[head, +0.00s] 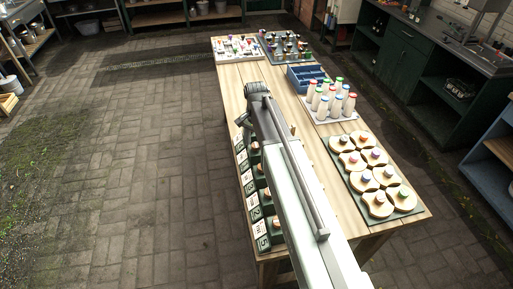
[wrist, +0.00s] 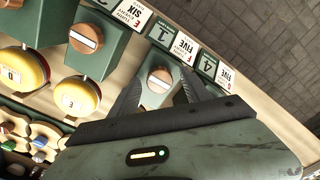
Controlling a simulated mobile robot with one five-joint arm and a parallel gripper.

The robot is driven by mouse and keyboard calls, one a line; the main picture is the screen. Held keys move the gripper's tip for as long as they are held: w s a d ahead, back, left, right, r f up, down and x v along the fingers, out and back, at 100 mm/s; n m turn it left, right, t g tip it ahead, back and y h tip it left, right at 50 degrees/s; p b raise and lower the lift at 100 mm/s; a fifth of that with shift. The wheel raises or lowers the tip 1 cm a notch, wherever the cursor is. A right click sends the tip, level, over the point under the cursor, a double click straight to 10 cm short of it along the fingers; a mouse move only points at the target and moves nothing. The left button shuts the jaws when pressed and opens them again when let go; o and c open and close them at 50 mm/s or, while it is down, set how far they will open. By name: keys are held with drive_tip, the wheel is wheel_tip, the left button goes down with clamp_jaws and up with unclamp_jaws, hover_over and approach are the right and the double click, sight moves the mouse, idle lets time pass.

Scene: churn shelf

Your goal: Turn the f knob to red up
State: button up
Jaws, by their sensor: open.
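In the wrist view the bar lies slightly aslant; I cannot make out a red end. My gripper (wrist: 162,84) is open, with one dark finger on each side of the knob. I cannot tell whether the fingers touch it. In the head view my arm hides part of the knob row, and my gripper (head: 243,121) hangs at the table's left edge.
A similar knob (wrist: 86,38) sits beside the "E SIX" card, with yellow-rimmed round pieces (wrist: 24,68) near it. On the wooden table (head: 240,80) stand a tray of bottles (head: 331,97), a blue crate (head: 306,74) and a board of wooden pieces (head: 376,172). Paved floor lies left.

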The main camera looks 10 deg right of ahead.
drive_tip(key=shift+r, duration=0.1)
drive_tip(key=c, duration=1.2)
drive_tip(key=shift+d, duration=0.2)
clamp_jaws()
drive_tip(key=shift+a, duration=0.15)
drive_tip(key=shift+n, duration=1.9)
drive_tip(key=n, duration=0.9)
drive_tip(key=shift+n, duration=2.6)
